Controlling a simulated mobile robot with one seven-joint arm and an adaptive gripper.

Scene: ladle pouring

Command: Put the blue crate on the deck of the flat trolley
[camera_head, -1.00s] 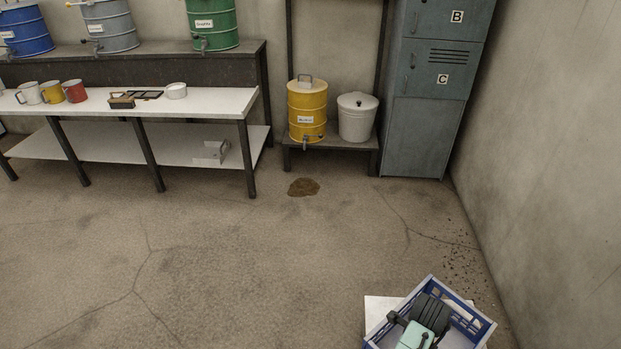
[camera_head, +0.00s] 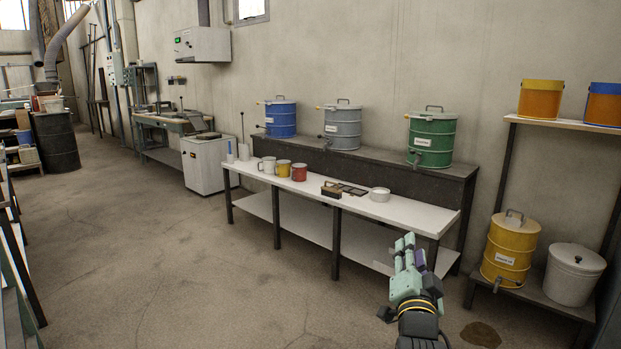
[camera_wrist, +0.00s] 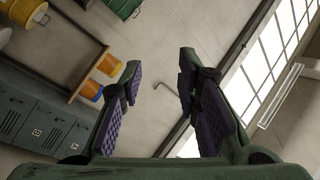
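My gripper (camera_head: 408,247) is raised in the lower right of the head view, its fingers pointing up. In the wrist view my gripper (camera_wrist: 160,72) is open, with its two fingers apart and only the room between them. The blue crate and the flat trolley are in neither current view.
A white-topped table (camera_head: 420,215) with mugs stands along the wall, with drums on a dark shelf (camera_head: 385,166) behind it. A yellow drum (camera_head: 510,250) and a white bin (camera_head: 573,274) stand at right. A brown stain (camera_head: 481,334) marks the floor. The floor at left centre is clear.

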